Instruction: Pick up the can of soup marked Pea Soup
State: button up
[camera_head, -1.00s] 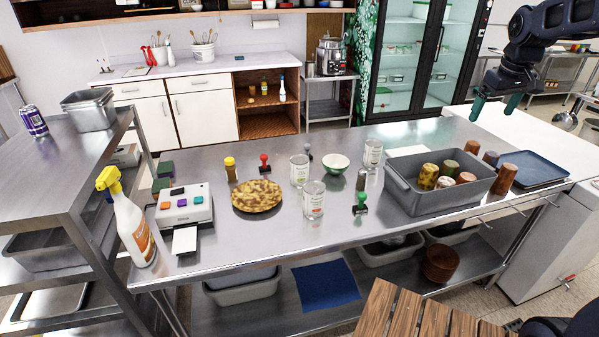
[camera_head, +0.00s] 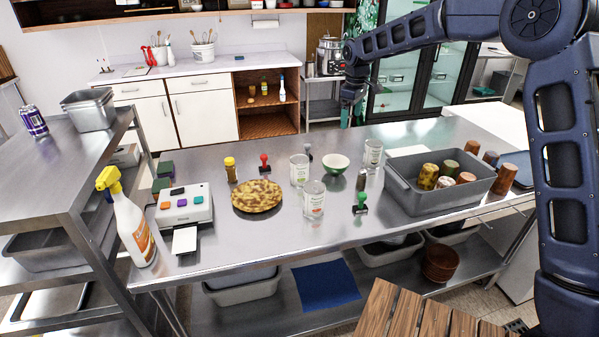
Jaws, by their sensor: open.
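My gripper (camera_head: 347,117) is open and empty. It hangs in the air near the table's far edge, above and beyond the cans, to the left of the back right can in the picture.
A green bowl (camera_head: 335,164) sits between the cans. A green-based stamp (camera_head: 360,204), a pie (camera_head: 257,196) and a red-topped stamp (camera_head: 265,163) stand nearby. A grey bin (camera_head: 425,202) with several cups is to the right. A spray bottle (camera_head: 133,232) stands left. The front table strip is clear.

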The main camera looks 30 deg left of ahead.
aim_at(299, 158)
jog(key=s+a+f+n, duration=0.1)
jog(key=s+a+f, duration=0.1)
jog(key=a, duration=0.3)
jog(key=s+a+f+n, duration=0.1)
jog(key=s+a+f, duration=0.1)
jog(key=a+f, duration=0.3)
jog(key=s+a+f+n, duration=0.1)
jog(key=s+a+f, duration=0.2)
jog(key=a, duration=0.3)
jog(key=shift+s+f+n+g, duration=0.1)
jog(key=shift+f+n+g, duration=0.2)
notch_tip(299, 158, down, 6)
jog(key=shift+r, duration=0.15)
jog(key=shift+w+a+f, duration=0.1)
jog(key=shift+f, duration=1.2)
jog(key=shift+w+a+f, duration=0.1)
jog(key=shift+f, duration=1.15)
jog(key=c, duration=1.4)
jog(key=shift+r, duration=0.1)
